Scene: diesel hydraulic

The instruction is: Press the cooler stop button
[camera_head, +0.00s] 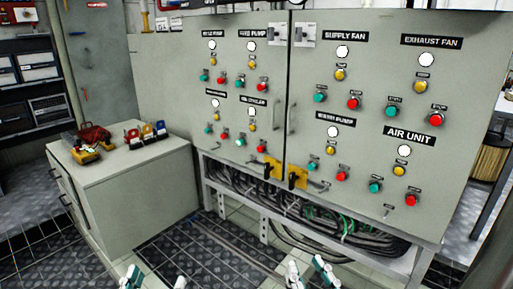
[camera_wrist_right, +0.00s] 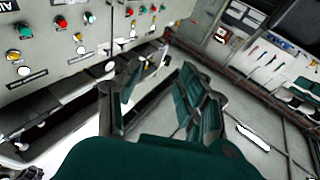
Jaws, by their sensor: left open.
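The grey control cabinet (camera_head: 283,130) carries labelled lamps and buttons. On its left door, a small black label (camera_head: 254,102) at the lower right is too blurred to read surely; it may be the cooler's. Below it are a white lamp (camera_head: 253,111), a yellow button (camera_head: 251,127), a green button (camera_head: 240,142) and a red button (camera_head: 262,149). My left gripper (camera_head: 156,279) is open at the bottom edge, well short of the cabinet. My right gripper (camera_head: 308,270) is open and empty, also low in front; its spread fingers show in the right wrist view (camera_wrist_right: 160,92).
A grey side cabinet (camera_head: 145,180) at left holds a red item (camera_head: 93,133) and several padlocks (camera_head: 146,132). Yellow handles (camera_head: 273,168) stick out at the cabinet's lower edge. Cables (camera_head: 300,210) run in the open frame below. The tiled floor before it is clear.

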